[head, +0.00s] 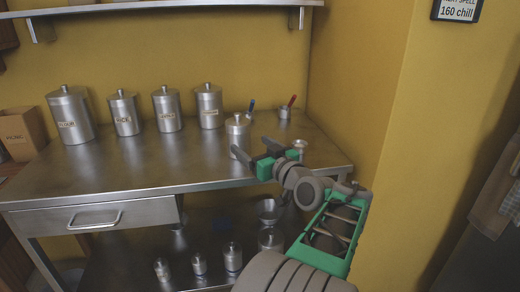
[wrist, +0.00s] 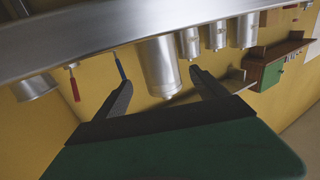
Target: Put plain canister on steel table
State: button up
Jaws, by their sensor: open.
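The plain canister (head: 237,138) is a shiny steel cylinder with a knobbed lid and no visible label. It stands upright on the steel table (head: 120,174), near the right part of its top. My gripper (head: 250,146) is open at the table's front right, with its fingers reaching toward the canister. In the wrist view, which is upside down, the plain canister (wrist: 158,66) shows between and beyond the open fingertips (wrist: 160,78). I see no clear contact.
Several labelled canisters (head: 168,110) stand in a row at the back. A red-handled pot (head: 284,112) and a blue-handled tool (head: 251,106) are behind the plain canister. Small canisters (head: 233,258) and a funnel (head: 268,210) sit below. The table's front left is clear. A yellow wall (head: 345,100) bounds the right.

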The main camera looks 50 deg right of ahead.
jog(key=v, duration=0.4)
jog(key=shift+s, duration=0.15)
